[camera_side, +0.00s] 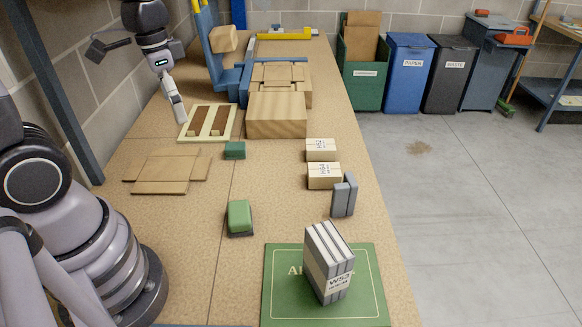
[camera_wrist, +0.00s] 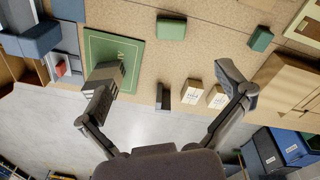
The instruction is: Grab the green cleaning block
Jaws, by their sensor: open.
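A green block with a dark grey underside (camera_side: 240,216) lies on the bench in the side view, left of the green mat. In the wrist view this green block (camera_wrist: 171,28) is near the top, beyond my fingers and clear of them. A smaller, darker green block (camera_side: 235,150) lies farther back; it also shows in the wrist view (camera_wrist: 260,38). The pictures do not label which one is the cleaning block. My gripper (camera_wrist: 162,78) has its two fingers spread wide with nothing held between them. I cannot make out its fingers in the side view.
Grey binders (camera_side: 329,265) stand on the green mat (camera_side: 277,290). A grey upright piece (camera_side: 343,195) and two small cartons (camera_side: 324,175) are along the right. Flat cardboard (camera_side: 166,171) lies left, with a large box (camera_side: 277,115) behind. Bench around the nearer green block is clear.

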